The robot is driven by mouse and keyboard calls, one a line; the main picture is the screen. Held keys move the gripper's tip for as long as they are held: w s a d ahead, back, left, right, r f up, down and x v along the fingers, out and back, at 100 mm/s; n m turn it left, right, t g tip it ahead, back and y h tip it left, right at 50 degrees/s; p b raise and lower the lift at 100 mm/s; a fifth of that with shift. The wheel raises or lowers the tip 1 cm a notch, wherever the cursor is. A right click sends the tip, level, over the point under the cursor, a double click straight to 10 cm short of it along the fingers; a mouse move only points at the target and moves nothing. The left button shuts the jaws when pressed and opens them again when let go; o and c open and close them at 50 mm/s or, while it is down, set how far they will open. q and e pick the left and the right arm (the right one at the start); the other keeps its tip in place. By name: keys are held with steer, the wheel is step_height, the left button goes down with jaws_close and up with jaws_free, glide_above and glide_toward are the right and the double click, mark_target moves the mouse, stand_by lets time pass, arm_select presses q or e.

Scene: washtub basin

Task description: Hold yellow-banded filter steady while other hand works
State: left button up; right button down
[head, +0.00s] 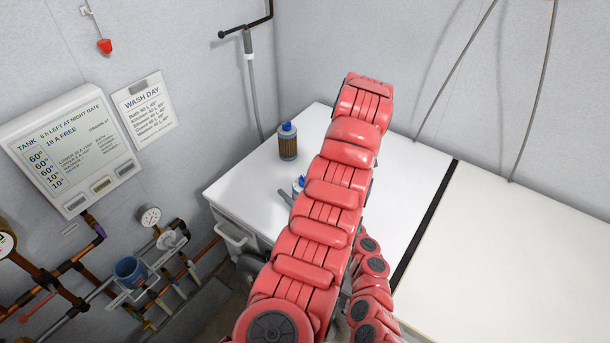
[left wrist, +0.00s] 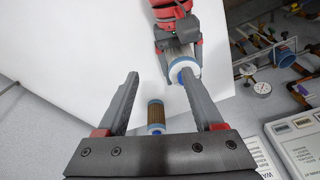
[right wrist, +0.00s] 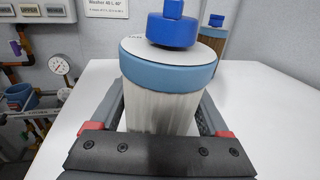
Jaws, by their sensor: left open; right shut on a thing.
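A filter with pale pleats, a blue band and a blue cap (right wrist: 160,105) stands upright between the fingers of my right gripper (right wrist: 162,118), which is shut on its body. In the head view only a bit of its blue cap (head: 299,184) shows beside a red arm of mine. A second filter, brown with a blue cap (head: 288,142), stands upright on the white top, apart from both grippers. My left gripper (left wrist: 160,76) is open and empty, looking down. The brown filter (left wrist: 156,114) and the held filter (left wrist: 184,72) show beyond its fingers. The bands I see look blue, not yellow.
The white worktop (head: 245,190) is clear around the brown filter. A dark gap (head: 425,222) splits it from a second white top (head: 510,260). Pipes with a gauge (head: 149,216) and a blue cup (head: 129,270) are at the left. My arm hides much of the middle.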

arm_select(q)
step_height(320, 180, up, 2)
steer(key=w+m+h, duration=0.1)
steer(key=w+m, duration=0.1)
steer(key=m, duration=0.3)
steer(key=m+g, duration=0.1)
steer(key=m, duration=1.2)
glide_toward(304, 179)
steer(key=f, duration=0.6)
steer(key=w+f, duration=0.1)
steer(key=f, duration=0.2)
steer(key=shift+a, duration=0.3)
jaws_close()
